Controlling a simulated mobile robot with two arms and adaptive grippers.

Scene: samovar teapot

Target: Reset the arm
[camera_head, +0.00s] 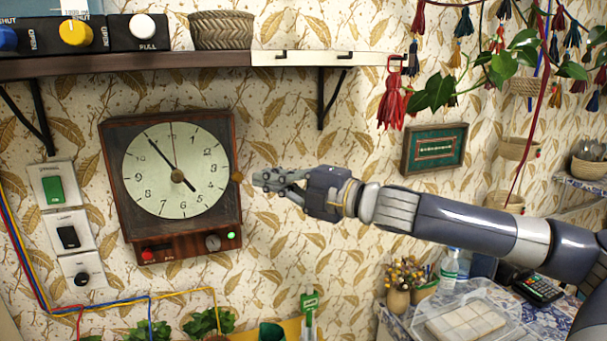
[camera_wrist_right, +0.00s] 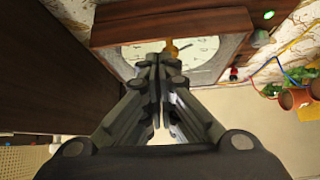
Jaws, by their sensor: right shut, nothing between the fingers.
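My right arm (camera_head: 460,220) reaches in from the right in the head view. Its gripper (camera_head: 262,180) is shut and empty, just right of the wall clock (camera_head: 112,190). In the right wrist view the shut fingers (camera_wrist_right: 158,62) point at the clock's wooden case (camera_wrist_right: 190,25), with a brass knob (camera_wrist_right: 172,48) just beyond the tips. I cannot tell whether the fingertips touch the knob or the case. My left gripper is in neither view.
A dark shelf (camera_head: 180,65) with knobs and a woven basket (camera_head: 221,30) runs above. Switches (camera_head: 68,237) are left of the clock. Potted plants (camera_head: 210,322) stand below. A table at lower right holds a clear box (camera_head: 470,318). A red tassel (camera_head: 391,100) hangs above the arm.

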